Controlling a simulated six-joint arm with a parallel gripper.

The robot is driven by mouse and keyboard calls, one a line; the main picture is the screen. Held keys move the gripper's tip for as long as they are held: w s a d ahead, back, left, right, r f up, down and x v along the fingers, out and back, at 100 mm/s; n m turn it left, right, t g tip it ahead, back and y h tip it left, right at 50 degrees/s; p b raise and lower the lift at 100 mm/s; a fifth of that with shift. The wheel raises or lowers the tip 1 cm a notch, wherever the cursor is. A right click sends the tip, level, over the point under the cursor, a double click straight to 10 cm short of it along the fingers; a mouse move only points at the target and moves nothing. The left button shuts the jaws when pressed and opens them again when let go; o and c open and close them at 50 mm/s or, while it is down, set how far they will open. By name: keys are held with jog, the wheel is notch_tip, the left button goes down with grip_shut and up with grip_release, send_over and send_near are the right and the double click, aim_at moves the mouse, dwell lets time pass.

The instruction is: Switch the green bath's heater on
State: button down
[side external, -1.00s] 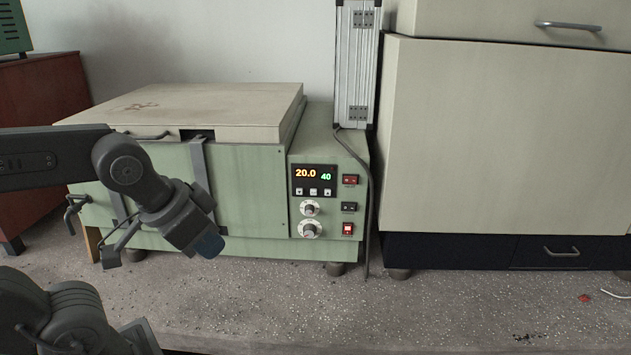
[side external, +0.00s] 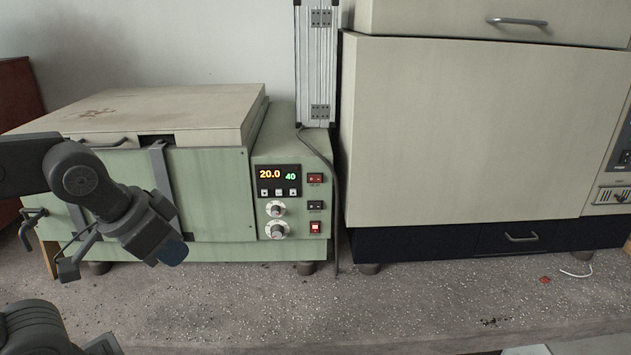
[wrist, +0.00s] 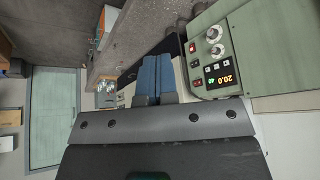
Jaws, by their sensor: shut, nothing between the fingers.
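The green bath (side external: 220,207) stands on the bench at the left in the side view, with a pale lid. Its control panel (side external: 261,231) has a lit display (side external: 278,181) reading 20.0 and 40, and two knobs. Right of these are a top red switch (side external: 315,178), a middle black switch (side external: 315,205) and a bottom red switch (side external: 315,227) that looks lit. Their labels are too small to read. My gripper (side external: 172,251) is shut and empty, in front of the bath and left of the panel, apart from it. The wrist view shows its blue fingers (wrist: 154,77) together and the panel (wrist: 205,70) at right.
A large cream cabinet (side external: 480,130) with a dark base stands to the right of the bath. A silver case (side external: 315,75) stands upright behind, and a dark cable (side external: 335,200) hangs beside the panel. The bench (side external: 240,290) in front is mostly clear.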

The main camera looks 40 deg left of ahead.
aim_at(320, 180)
jog(key=w+a+f+m+y, duration=0.2)
jog(key=w+a+m+y, duration=0.1)
jog(key=w+m+y, duration=0.3)
jog(key=w+a+f+m+y, duration=0.2)
jog(key=w+a+m+y, duration=0.15)
jog(key=w+m, duration=0.45)
jog(key=w+d+f+m+t+y, duration=0.1)
jog(key=w+d+f+m+t, duration=0.1)
jog(key=w+d+m+t, duration=0.6)
jog(key=w+d+m, duration=0.1)
jog(key=w+m, duration=0.3)
jog(key=m, duration=0.2)
jog(key=shift+w+d+f+t, duration=0.2)
jog(key=shift+w+f+t, duration=0.1)
jog(key=shift+w, duration=0.1)
jog(key=shift+w+a+y, duration=0.1)
jog(key=shift+y, duration=0.15)
jog(key=x, duration=1.3)
jog(key=shift+w+a, duration=0.25)
jog(key=shift+w, duration=0.05)
